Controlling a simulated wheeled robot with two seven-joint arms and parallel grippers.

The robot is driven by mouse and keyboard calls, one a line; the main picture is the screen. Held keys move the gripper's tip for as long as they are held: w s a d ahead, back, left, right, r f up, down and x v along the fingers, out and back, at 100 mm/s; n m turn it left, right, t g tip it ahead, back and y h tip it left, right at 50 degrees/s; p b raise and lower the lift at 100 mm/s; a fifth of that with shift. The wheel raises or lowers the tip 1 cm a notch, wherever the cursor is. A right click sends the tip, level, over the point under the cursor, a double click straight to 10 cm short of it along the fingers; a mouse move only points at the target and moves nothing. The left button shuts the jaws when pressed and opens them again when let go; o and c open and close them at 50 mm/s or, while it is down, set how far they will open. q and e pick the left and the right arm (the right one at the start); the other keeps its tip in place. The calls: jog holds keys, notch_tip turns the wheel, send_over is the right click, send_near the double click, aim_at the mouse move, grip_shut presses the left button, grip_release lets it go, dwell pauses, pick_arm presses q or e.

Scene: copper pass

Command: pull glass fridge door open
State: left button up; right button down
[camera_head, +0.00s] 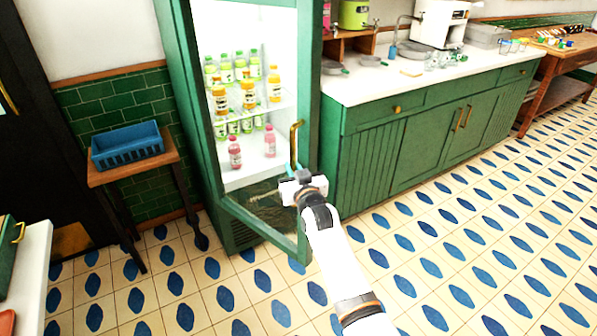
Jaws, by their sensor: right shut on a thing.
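The green-framed glass fridge door (307,80) stands partly open at the left-centre. Its free right edge is swung out toward me, and its lower rail (262,234) slants out over the floor. A brass bar handle (295,140) is upright on the free edge. My right gripper (294,174) is shut on the lower part of this handle and hides its lower end. The lit green fridge (187,100) holds several bottles (248,95) on shelves, seen through or past the door. My left gripper is not in view.
A green cabinet run with a white counter (350,90) stands right of the fridge. A blue crate (127,146) sits on a small wooden table (98,178) to the left. A white-topped unit (32,260) is at lower left. The tiled floor in front is clear.

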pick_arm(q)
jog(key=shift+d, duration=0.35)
pick_arm(e)
jog(key=shift+a+r, duration=0.1)
jog(key=shift+r, duration=0.2)
jog(key=c, duration=1.8)
grip_release()
jog(key=shift+o, duration=1.4)
jog(key=shift+w+a, duration=0.1)
jog(key=shift+a, duration=0.05)
jog(key=shift+o, duration=0.3)
jog(key=shift+a+f, duration=0.1)
jog(key=shift+f, duration=0.1)
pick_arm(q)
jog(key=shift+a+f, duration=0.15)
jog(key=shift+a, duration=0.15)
pick_arm(e)
jog(key=v, duration=1.2)
